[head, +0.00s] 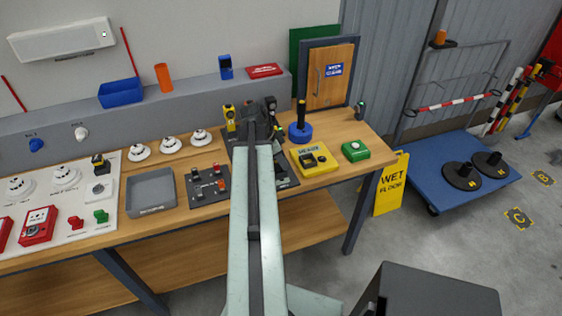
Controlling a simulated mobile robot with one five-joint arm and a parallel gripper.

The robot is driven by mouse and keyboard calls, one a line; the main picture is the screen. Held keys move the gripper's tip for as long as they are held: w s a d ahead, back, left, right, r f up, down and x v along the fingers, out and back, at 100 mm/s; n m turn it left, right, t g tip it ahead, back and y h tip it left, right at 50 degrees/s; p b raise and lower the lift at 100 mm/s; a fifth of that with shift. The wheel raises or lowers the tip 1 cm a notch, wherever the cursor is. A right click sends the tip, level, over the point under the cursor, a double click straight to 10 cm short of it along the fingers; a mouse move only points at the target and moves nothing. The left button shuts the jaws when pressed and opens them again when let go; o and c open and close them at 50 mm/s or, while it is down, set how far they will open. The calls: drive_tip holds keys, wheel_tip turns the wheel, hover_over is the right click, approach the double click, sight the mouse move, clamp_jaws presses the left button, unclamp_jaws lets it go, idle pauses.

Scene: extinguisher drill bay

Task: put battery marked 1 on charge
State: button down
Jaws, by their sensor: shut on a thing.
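My gripper (262,124) is at the far end of my arm, over the back of the wooden workbench. It is shut on a small dark thing (270,103), mostly hidden by the jaws; I cannot read any mark on it. A dark panel (285,174) lies on the bench beneath my arm, partly covered by it. A dark block (208,185) with several small grey and red pieces is left of my arm. No number 1 is legible, and I cannot tell which thing is the battery or the charger.
A yellow box (315,158), a green box (355,150) and a blue round base with a dark post (300,132) stand right of my arm. A yellow and black device (230,118) is close left of my gripper. A grey tray (151,192) sits further left.

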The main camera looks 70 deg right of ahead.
drive_tip(key=shift+f+b, duration=0.45)
drive_tip(key=shift+r, duration=0.1)
idle(0.4)
drive_tip(key=shift+r+p, duration=2.5)
drive_tip(key=shift+p, duration=0.1)
drive_tip(key=shift+f, duration=0.15)
wheel_tip(320, 180, down, 4)
drive_tip(key=b, duration=0.4)
drive_tip(key=shift+f+b, duration=0.4)
drive_tip(key=shift+b, duration=0.15)
drive_tip(key=shift+r, duration=0.1)
